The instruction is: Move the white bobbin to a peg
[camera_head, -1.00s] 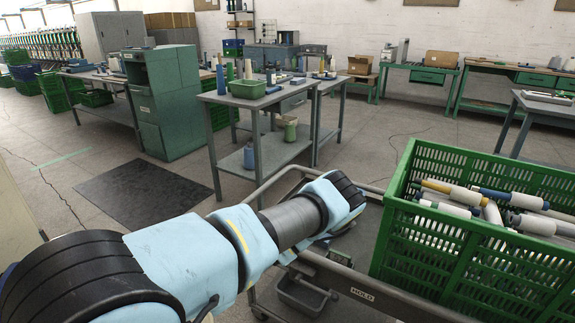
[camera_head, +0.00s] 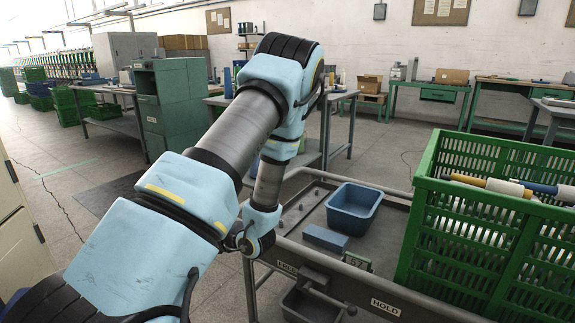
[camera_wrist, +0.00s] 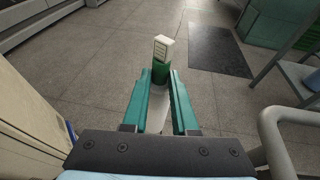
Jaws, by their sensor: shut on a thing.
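My gripper (camera_wrist: 160,82) shows in the wrist view with its two green fingers closed around a slim upright piece. This held bobbin (camera_wrist: 157,112) is pale grey-white low down, with a green band and a white end beyond the fingertips. It is held over the floor, clear of any surface. In the head view my arm hides the gripper and the bobbin. The trolley (camera_head: 304,226) has several small grey pegs (camera_head: 299,207) on its top, partly behind my arm. I see no bobbin on the visible pegs.
A blue bin (camera_head: 355,205) and a blue block (camera_head: 326,238) are on the trolley. A green crate (camera_head: 476,232) with several bobbins stands at the right. A pale tubular rail (camera_wrist: 285,135) is close to the gripper's right. A dark mat (camera_wrist: 221,50) lies on the floor.

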